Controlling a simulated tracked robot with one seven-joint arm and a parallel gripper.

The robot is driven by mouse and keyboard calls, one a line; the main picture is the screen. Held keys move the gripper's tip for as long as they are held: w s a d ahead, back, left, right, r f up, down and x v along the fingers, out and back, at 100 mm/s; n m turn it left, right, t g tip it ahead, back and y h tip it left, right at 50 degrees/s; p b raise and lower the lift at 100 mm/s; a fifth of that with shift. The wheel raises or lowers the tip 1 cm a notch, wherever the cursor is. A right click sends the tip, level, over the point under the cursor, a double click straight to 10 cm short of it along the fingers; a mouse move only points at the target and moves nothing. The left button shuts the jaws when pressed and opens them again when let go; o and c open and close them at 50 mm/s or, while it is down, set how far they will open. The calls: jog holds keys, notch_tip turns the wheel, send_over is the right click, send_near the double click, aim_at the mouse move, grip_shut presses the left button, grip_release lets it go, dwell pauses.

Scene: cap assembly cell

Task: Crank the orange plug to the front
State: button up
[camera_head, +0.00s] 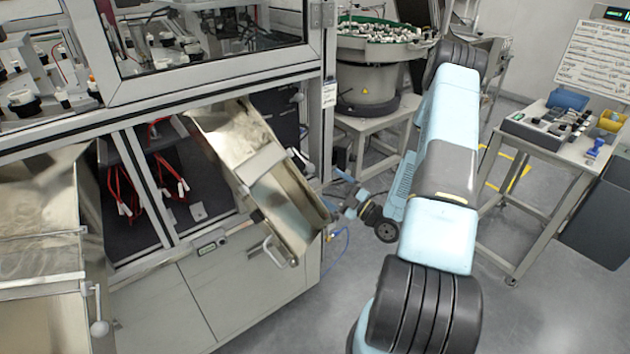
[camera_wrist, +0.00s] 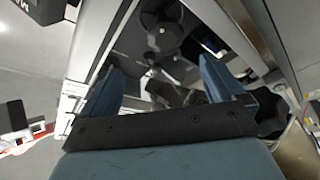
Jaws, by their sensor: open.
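I cannot make out an orange plug or a crank for it in either view. My gripper (camera_head: 347,203) is beside the right corner of the machine cabinet, just right of the tilted metal chute's lower end. In the wrist view my gripper (camera_wrist: 158,70) shows two blue fingers standing wide apart, with nothing held between them. Dark machine parts (camera_wrist: 165,38) show beyond the fingers; whether they touch anything is unclear. A small red-orange strip (camera_wrist: 32,138) shows at the left of the wrist view, too small to identify.
The metal chute (camera_head: 284,207) juts from the cabinet (camera_head: 243,290). A second metal chute (camera_head: 38,250) is at the left. A bowl feeder (camera_head: 368,75) stands behind on a stand. A side table (camera_head: 541,152) with bins is at the right. Floor (camera_head: 545,305) is free at the lower right.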

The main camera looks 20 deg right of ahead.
aim_at(301, 171)
jog(key=x, duration=0.7)
jog(key=f+x, duration=0.1)
jog(key=x, duration=0.3)
jog(key=shift+a, duration=0.2)
jog(key=shift+w+a+r, duration=0.1)
jog(key=shift+w+a, duration=0.25)
jog(key=shift+w, duration=0.2)
jog(key=c, duration=1.1)
jog(key=shift+o, duration=0.2)
